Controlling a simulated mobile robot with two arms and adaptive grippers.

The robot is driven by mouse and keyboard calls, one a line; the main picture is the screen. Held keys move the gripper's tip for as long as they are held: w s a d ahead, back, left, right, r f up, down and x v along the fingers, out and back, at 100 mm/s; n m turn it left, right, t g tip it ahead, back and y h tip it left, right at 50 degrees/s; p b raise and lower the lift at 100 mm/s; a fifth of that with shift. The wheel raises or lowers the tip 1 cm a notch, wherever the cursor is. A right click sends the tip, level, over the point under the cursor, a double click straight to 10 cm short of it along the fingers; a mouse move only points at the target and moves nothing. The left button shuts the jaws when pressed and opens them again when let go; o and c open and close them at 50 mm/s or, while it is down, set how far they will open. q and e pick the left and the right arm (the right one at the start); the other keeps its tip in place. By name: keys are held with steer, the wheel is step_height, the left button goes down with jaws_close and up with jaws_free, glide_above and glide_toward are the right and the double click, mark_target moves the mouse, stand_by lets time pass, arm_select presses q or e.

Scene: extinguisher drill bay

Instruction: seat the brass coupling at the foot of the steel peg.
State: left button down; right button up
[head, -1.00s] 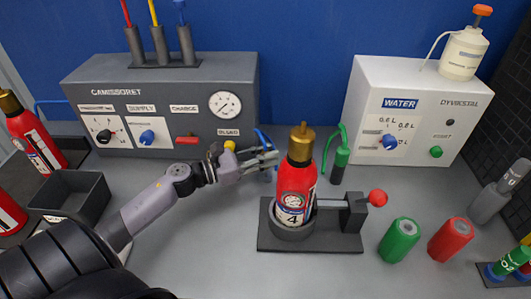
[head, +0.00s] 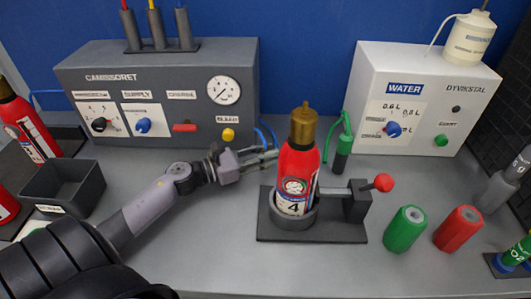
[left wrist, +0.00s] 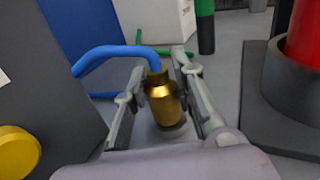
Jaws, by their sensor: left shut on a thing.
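My left gripper (head: 271,156) is shut on the brass coupling (left wrist: 164,101), between the grey panel and the red extinguisher. In the left wrist view the coupling is upright between the two fingers, with a blue hose (left wrist: 110,55) running from its top to the left. A grey rounded shape (left wrist: 173,131) shows just under the coupling; I cannot tell whether it is the peg's foot. The steel peg is not clearly visible. In the head view the fingers hide the coupling. My right gripper is not in view.
The red extinguisher (head: 296,165) stands in a dark clamp stand (head: 340,232) close to the right of my left gripper. The grey panel (head: 180,80) is behind. A green hose end (head: 342,150) stands behind right. Green (head: 404,228) and red (head: 458,228) cylinders are right.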

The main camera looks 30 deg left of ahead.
arm_select(q)
steer(key=c, duration=1.3)
jaws_free()
steer(key=shift+o, duration=0.3)
steer(key=v, duration=1.2)
steer(key=shift+r, duration=0.15)
